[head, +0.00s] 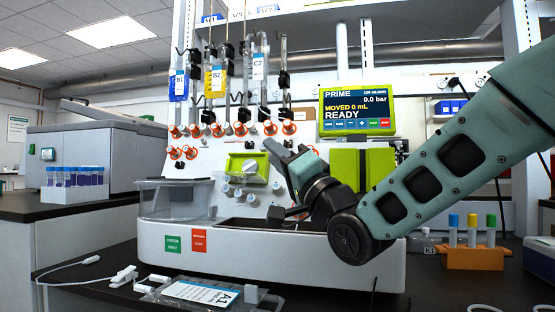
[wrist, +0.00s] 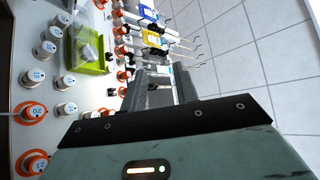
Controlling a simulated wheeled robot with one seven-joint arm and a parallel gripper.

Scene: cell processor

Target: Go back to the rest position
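My gripper (head: 287,149) is raised in front of the white cell processor (head: 270,250), pointing up and left toward its panel. Its two grey fingertips stand apart with nothing visible between them. The gripper fingers (wrist: 165,85) also show in the wrist view, with the panel to the left and tiled floor beyond. In the head view, the fingertips are near the green-framed pump block (head: 247,168), which also shows in the wrist view (wrist: 88,48). I cannot judge the gap to the panel exactly.
A screen (head: 357,110) reads READY. A labelled bag (head: 200,292) lies on the bench in front. An orange tube rack (head: 475,258) stands at right, a vial rack (head: 75,190) at left.

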